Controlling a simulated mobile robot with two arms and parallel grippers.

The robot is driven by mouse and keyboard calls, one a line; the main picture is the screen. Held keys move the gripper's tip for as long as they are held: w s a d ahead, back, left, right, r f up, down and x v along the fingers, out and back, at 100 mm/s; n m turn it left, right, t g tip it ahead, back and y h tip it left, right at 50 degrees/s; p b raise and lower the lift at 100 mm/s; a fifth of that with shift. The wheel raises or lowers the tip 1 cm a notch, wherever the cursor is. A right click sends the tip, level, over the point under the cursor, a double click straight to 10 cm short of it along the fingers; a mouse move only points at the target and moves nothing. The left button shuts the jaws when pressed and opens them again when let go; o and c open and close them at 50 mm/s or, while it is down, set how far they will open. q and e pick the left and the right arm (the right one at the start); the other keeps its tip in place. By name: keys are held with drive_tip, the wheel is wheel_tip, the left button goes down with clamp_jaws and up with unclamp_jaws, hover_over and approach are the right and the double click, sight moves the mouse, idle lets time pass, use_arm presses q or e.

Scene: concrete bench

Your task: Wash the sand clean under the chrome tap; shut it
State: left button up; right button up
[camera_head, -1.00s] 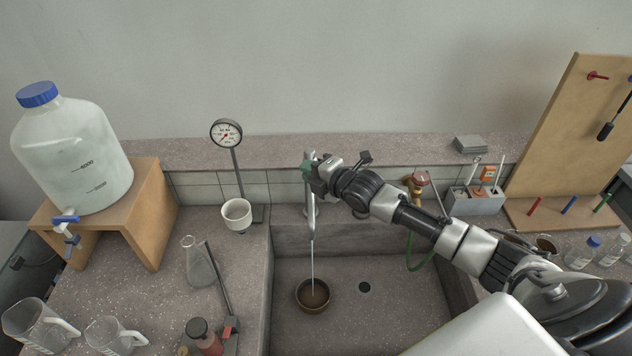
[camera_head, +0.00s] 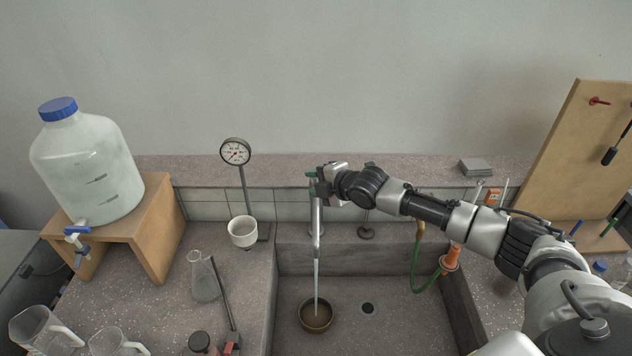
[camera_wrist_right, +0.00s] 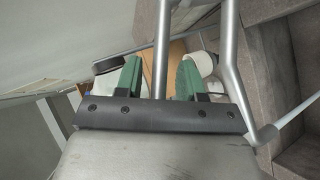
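The chrome tap (camera_head: 317,224) stands at the back of the sink, and a stream of water falls from its spout. The stream lands in a small brown bowl (camera_head: 305,323) on the sink floor; the sand inside cannot be made out clearly. My right gripper (camera_head: 314,184) is at the top of the tap. In the right wrist view its green fingers (camera_wrist_right: 159,80) are apart, with a chrome pipe (camera_wrist_right: 161,45) between them and gaps on both sides. The tap's handle is hard to make out behind the gripper. My left gripper is not in view.
The sink (camera_head: 345,293) has a drain (camera_head: 367,308) right of the bowl. A pressure gauge (camera_head: 235,151) and white cup (camera_head: 242,232) stand left of the tap. A green hose (camera_head: 415,267) hangs at the sink's right. A large bottle (camera_head: 88,170) and glassware occupy the left bench.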

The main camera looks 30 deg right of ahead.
drive_tip(key=shift+s+d+r, duration=0.15)
drive_tip(key=shift+s+d, duration=0.1)
drive_tip(key=shift+s, duration=0.15)
drive_tip(key=b+v, duration=0.2)
drive_tip(key=v, duration=0.8)
drive_tip(key=shift+b, duration=0.4)
drive_tip(key=shift+w+a+r, duration=0.1)
drive_tip(key=shift+w+r, duration=0.05)
idle(3.0)
